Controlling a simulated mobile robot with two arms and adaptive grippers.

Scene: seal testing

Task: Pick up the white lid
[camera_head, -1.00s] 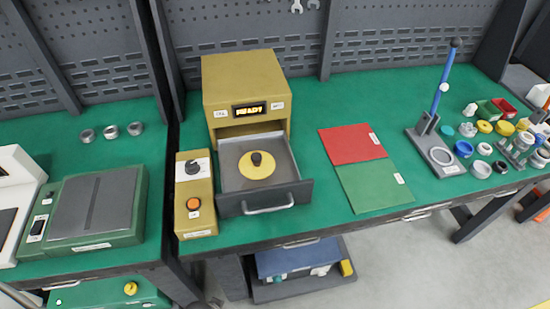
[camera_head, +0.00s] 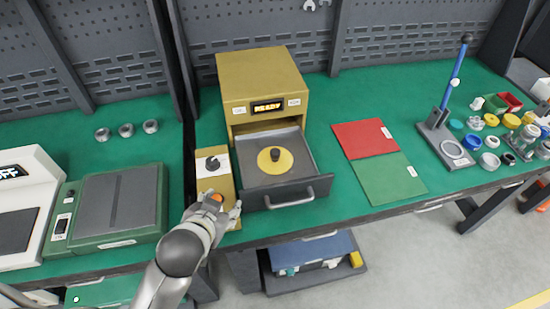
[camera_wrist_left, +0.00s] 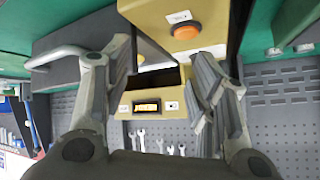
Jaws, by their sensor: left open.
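Several small lids and round parts are at the right of the bench. A whitish piece (camera_head: 476,123) and a pale round part (camera_head: 492,141) are among them; I cannot tell which is the white lid. My left gripper (camera_head: 218,207) is open and empty, far to the left of these parts. It is at the front end of the yellow control box (camera_head: 216,175), around the orange button (camera_head: 213,198). In the left wrist view the two fingers (camera_wrist_left: 163,75) are spread, with the orange button (camera_wrist_left: 187,31) above them. My right gripper is not in view.
The yellow tester (camera_head: 262,85) has its drawer (camera_head: 300,178) pulled out, with a yellow disc (camera_head: 275,160) inside. A red mat (camera_head: 364,139) and green mat (camera_head: 383,180) lie to its right. A blue-handled stand (camera_head: 445,145) is beside the small parts.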

